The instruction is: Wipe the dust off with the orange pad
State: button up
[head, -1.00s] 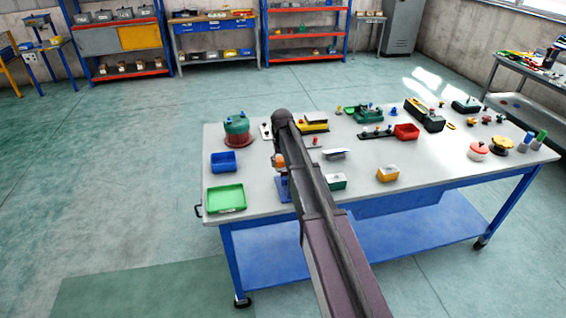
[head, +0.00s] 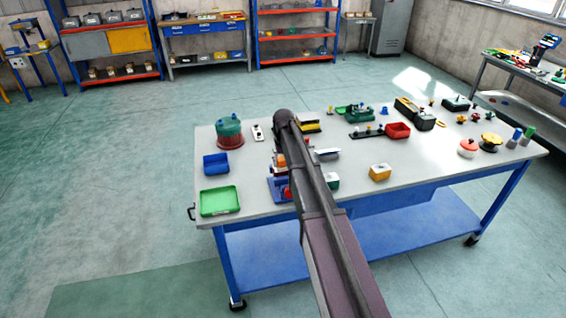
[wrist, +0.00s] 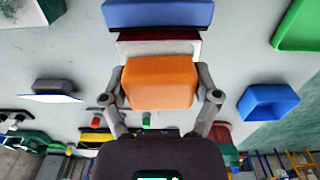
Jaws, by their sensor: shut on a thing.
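The orange pad (wrist: 160,85) is held between the two fingers of my gripper (wrist: 160,76) in the wrist view. In the head view a bit of the orange pad (head: 281,160) shows just left of my arm, which hides most of the gripper. Just past the pad in the wrist view are a white and dark red piece (wrist: 178,48) and a blue block (wrist: 158,13). The blue part (head: 276,190) also shows beside my arm in the head view. I cannot tell whether the pad touches them. I cannot make out any dust; the pad may hide some of the surface.
The right front of the tabletop is fairly clear.

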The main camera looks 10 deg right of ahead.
jog(key=shift+d, duration=0.15)
jog(key=shift+w+d, duration=0.1)
jog(key=shift+d, duration=1.65)
jog(key=shift+r, duration=0.15)
jog(key=shift+r+p, duration=2.9)
jog(key=shift+p, duration=0.25)
notch_tip(320, 180, up, 3)
jog(key=p, duration=0.3)
jog(key=shift+a, duration=0.3)
jog(key=shift+r, duration=0.1)
